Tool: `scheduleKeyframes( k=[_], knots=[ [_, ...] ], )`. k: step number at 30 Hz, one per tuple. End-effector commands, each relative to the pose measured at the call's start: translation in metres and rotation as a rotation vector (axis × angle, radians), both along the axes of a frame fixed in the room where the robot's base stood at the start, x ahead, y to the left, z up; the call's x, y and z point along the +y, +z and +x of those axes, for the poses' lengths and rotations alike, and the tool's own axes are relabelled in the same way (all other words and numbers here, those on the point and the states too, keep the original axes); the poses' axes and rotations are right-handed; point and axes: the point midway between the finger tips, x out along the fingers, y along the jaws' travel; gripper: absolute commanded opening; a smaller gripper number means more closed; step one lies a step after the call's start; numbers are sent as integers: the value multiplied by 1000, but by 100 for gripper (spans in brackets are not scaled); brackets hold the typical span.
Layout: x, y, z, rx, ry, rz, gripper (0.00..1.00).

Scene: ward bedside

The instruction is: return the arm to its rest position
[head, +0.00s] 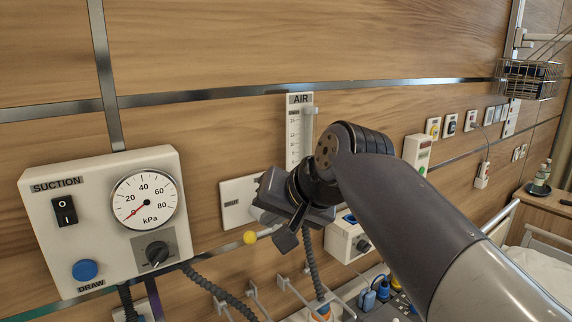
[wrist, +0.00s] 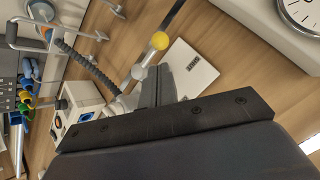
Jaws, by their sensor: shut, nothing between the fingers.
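My arm reaches in from the lower right of the head view. Its gripper (head: 285,238) is in front of the wall, right of the suction box (head: 92,232) and below the AIR flow tube (head: 300,130). In the wrist view the two fingers of my gripper (wrist: 159,72) lie side by side, shut, with nothing held. A yellow ball knob (head: 250,237) is just left of the gripper in the head view; the knob also shows just beyond the fingertips in the wrist view (wrist: 160,41). I cannot tell whether they touch.
The suction box carries a gauge (head: 145,201), a black switch and a blue button. A white box with a dark knob (head: 349,238) stands right of my gripper, partly hidden. Hoses and hooks hang below. A wire basket (head: 529,79) and a bedside table (head: 545,199) are far right.

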Motion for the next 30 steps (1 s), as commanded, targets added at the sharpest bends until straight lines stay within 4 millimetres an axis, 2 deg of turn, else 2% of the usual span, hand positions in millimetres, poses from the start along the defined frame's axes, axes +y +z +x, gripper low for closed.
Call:
scheduleKeyframes(
  k=[6,30],
  knots=[
    [-8,17,12,24,-21,117,0],
    [-35,16,30,295,-26,505,0]
  ],
)
